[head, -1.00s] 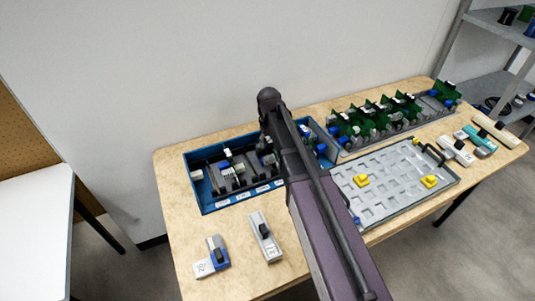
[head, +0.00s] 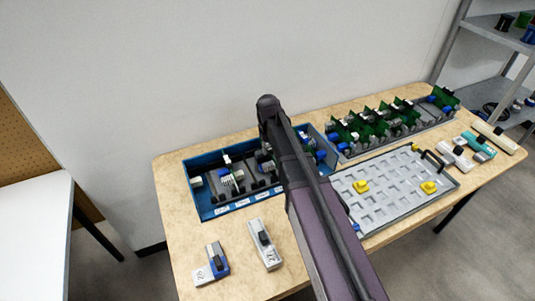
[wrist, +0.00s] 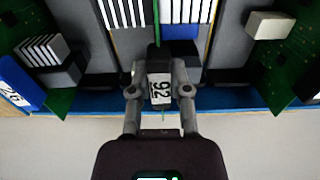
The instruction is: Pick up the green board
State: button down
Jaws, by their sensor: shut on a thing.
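My gripper (wrist: 160,92) is shut on a black-topped piece with a white numbered label (wrist: 160,89) in the wrist view. I cannot tell whether this piece belongs to a green board. One green board (wrist: 62,102) with white connectors shows at the left of the wrist view, and another green board (wrist: 292,68) at the right; both are apart from the fingers. In the head view my arm hides my gripper near the blue tray (head: 213,214). Several upright green boards (head: 377,122) stand in the grey tray at the back right.
A grey pocketed plate (head: 385,205) with yellow pieces lies at the front right. Two modules, one blue-grey (head: 213,265) and one grey-white (head: 264,245), lie at the front left. More modules (head: 478,145) lie at the right edge. The front-left tabletop has free room.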

jog(key=shift+r, duration=0.15)
notch_tip(320, 180, up, 18)
jog(key=p, duration=1.8)
jog(key=c, duration=1.3)
grip_release()
grip_shut()
jog(key=shift+f+b, duration=2.5)
jog(key=shift+f, duration=0.1)
dwell(0.6)
